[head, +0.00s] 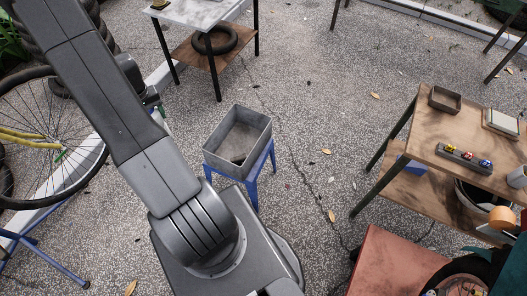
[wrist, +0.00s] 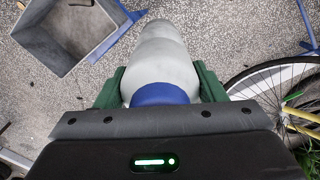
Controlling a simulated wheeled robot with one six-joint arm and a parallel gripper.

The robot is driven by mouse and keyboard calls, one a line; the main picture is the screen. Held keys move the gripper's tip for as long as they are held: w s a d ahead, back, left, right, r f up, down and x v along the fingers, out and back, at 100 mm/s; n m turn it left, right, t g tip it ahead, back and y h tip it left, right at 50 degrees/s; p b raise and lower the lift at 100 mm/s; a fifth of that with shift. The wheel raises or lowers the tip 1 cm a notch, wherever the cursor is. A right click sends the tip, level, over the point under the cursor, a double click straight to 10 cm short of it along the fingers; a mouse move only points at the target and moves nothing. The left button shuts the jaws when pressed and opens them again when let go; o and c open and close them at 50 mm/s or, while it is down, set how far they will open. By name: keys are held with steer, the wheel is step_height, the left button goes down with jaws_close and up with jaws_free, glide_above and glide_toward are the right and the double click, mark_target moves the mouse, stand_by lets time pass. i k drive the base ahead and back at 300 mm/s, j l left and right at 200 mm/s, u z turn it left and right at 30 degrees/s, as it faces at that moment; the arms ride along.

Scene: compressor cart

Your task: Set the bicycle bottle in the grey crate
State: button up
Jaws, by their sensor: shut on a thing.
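The bicycle bottle (wrist: 165,60) is pale grey with a blue band and fills the middle of the wrist view. My gripper (wrist: 160,84) is shut on it, with a green finger on each side. The grey crate (head: 224,167) is open-topped and stands on a blue stool in the middle of the head view. It also shows at the upper left of the wrist view (wrist: 38,42), apart from the bottle and to its left. A dark patch shows on the crate's floor. My arm hides the bottle in the head view.
A bicycle wheel (head: 92,180) is at the left. A grey-topped table (head: 195,12) with a tyre on its lower shelf stands at the back. A wooden workbench (head: 440,130) with small items and a red surface (head: 385,265) are at the right. Paving around the crate is clear.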

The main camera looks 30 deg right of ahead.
mark_target(253, 141)
steer(key=i+j+z, duration=0.25)
steer(key=z, duration=0.2)
steer(key=i+j+z, duration=0.2)
steer(key=j+z, duration=0.3)
steer(key=i+j, duration=0.15)
steer(key=j, duration=0.1)
